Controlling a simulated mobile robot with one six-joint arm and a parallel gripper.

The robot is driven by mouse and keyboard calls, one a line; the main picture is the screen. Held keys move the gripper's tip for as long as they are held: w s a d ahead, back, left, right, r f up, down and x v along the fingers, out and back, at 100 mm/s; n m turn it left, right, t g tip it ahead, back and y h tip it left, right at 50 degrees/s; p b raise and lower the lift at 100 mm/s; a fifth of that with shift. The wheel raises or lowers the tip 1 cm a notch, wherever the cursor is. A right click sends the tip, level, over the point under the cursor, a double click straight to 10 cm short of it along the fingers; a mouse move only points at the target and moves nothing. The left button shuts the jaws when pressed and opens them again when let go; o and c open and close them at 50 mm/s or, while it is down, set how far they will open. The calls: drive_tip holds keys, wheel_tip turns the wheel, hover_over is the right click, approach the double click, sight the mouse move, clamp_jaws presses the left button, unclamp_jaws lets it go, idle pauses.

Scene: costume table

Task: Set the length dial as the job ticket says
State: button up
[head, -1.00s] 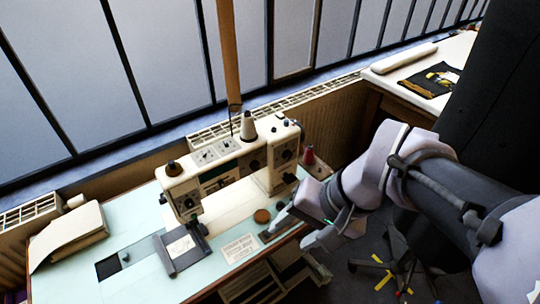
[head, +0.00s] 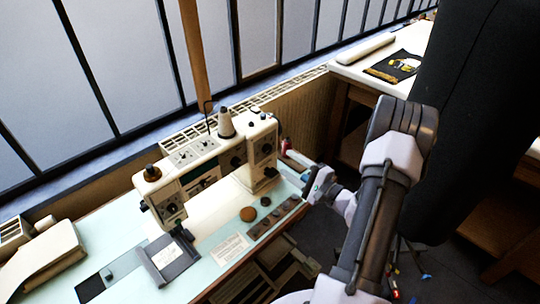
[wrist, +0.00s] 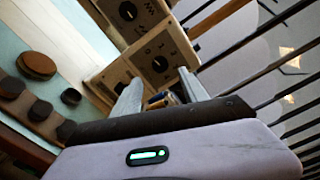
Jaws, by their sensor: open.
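The cream sewing machine (head: 205,165) stands on the pale blue table. Which one sets length cannot be read. My gripper (head: 289,168) is open beside the machine's right end; its two fingers (wrist: 157,88) are apart and not clearly touching the dial. A white printed card (head: 230,248) lies on the table, its text too small to read.
A brown disc (head: 247,214) and a strip of dark round pieces (head: 276,220) lie in front of the machine. A dark frame with a paper (head: 168,256) lies at its left. A red spool (head: 285,146) stands behind my gripper. Window bars run behind.

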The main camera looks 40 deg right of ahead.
sight(269, 150)
drive_tip(key=w, duration=0.5)
drive_tip(key=w+b, duration=0.1)
drive_tip(key=w, duration=0.2)
drive_tip(key=shift+a, duration=0.35)
clamp_jaws()
